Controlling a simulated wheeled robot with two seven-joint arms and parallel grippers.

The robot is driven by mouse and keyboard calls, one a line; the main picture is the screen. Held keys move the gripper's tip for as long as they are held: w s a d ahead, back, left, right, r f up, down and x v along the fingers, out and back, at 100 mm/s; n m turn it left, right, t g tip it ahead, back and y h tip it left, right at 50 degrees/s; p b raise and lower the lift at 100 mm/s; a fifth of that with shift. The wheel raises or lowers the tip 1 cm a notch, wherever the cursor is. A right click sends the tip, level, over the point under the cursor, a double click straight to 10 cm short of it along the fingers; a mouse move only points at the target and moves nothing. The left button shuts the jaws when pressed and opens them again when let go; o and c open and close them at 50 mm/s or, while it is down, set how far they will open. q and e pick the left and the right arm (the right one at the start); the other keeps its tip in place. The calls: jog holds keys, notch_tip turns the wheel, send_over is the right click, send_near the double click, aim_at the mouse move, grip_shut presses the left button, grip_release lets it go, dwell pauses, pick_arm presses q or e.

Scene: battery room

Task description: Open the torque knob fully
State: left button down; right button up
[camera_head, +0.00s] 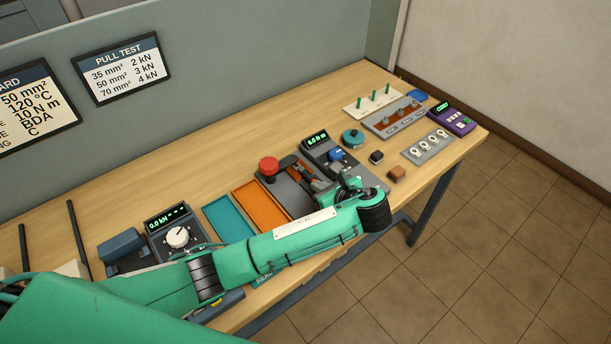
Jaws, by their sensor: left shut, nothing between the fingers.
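The torque knob (336,155) is a small blue knob on a dark grey unit. The unit's green display (317,139) seems to read 6.0 N m, though the digits are small. My left arm reaches in from the left, and my left gripper (343,184) is shut and empty over the near part of this unit. It is just on the near side of the blue knob and appears apart from it. The wrist hides part of the unit's near edge. How far the knob is turned cannot be made out. My right gripper is not in view.
Left of the unit are a red button (268,166), an orange tray (260,207) and a teal tray (224,220). A white-knobbed unit (178,237) stands farther left.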

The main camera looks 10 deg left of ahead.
aim_at(295, 178)
pick_arm(q)
jog(key=p+x, duration=0.1)
jog(key=x, duration=0.8)
jog(key=shift+r+p, duration=0.1)
jog(key=shift+p, duration=0.2)
jog(key=shift+w+a+r+p, duration=0.15)
jog(key=shift+w+a+p, duration=0.3)
jog(key=shift+w+a, duration=0.75)
jog(key=shift+a, duration=0.2)
